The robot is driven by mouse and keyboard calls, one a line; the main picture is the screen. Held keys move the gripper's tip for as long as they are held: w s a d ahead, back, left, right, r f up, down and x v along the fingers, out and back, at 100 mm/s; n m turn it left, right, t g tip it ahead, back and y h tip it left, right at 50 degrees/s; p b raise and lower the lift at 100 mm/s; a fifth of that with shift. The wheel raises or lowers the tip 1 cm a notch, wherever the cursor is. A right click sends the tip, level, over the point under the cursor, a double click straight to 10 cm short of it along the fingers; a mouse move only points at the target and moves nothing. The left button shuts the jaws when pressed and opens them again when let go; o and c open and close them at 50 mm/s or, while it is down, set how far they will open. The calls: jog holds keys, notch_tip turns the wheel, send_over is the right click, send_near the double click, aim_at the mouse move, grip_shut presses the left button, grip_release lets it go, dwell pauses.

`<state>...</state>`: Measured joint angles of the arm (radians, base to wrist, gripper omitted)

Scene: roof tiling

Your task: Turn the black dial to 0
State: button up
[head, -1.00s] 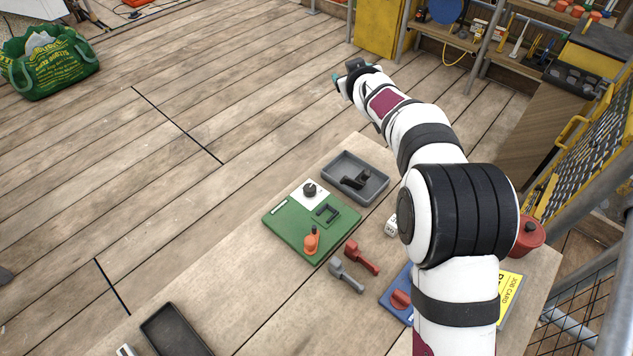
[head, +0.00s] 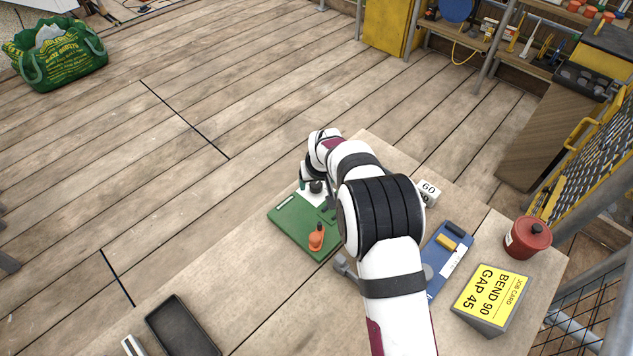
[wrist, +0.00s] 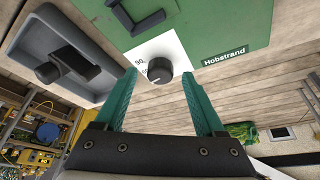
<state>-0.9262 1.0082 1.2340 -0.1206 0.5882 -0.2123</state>
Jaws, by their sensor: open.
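The black dial (wrist: 159,70) sits on a white scale plate (wrist: 150,52) on the green board (head: 290,224). In the wrist view the number 90 shows beside the dial; the other markings are too small or hidden to read. My gripper (wrist: 161,88) is open, with its two teal fingers on either side of the dial, apart from it in the picture. In the head view my gripper (head: 311,185) is over the dial, which is partly hidden by it.
An orange-handled part (head: 316,238) stands on the green board. A grey tray (wrist: 40,45) with a black part lies beside the board. A blue board (head: 437,275), a red pot (head: 527,238) and a yellow job card (head: 487,291) are on the right. An empty dark tray (head: 183,330) lies at the front left.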

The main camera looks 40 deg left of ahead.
jog(key=shift+w+a+f, duration=0.1)
jog(key=shift+a+f, duration=0.05)
jog(key=shift+f, duration=0.2)
grip_shut()
jog(key=shift+n, duration=0.4)
jog(key=n, duration=0.2)
jog(key=n+g, duration=0.1)
jog(key=n, duration=0.1)
jog(key=n+g, duration=0.1)
jog(key=shift+w+n+y, duration=0.25)
jog(key=shift+n+y, duration=0.15)
jog(key=n+g, duration=0.1)
jog(key=n, duration=0.2)
jog(key=n+g, duration=0.1)
jog(key=n, duration=0.2)
jog(key=shift+w+g+h, duration=0.15)
jog(key=shift+g+h, duration=0.25)
jog(key=shift+n, duration=0.3)
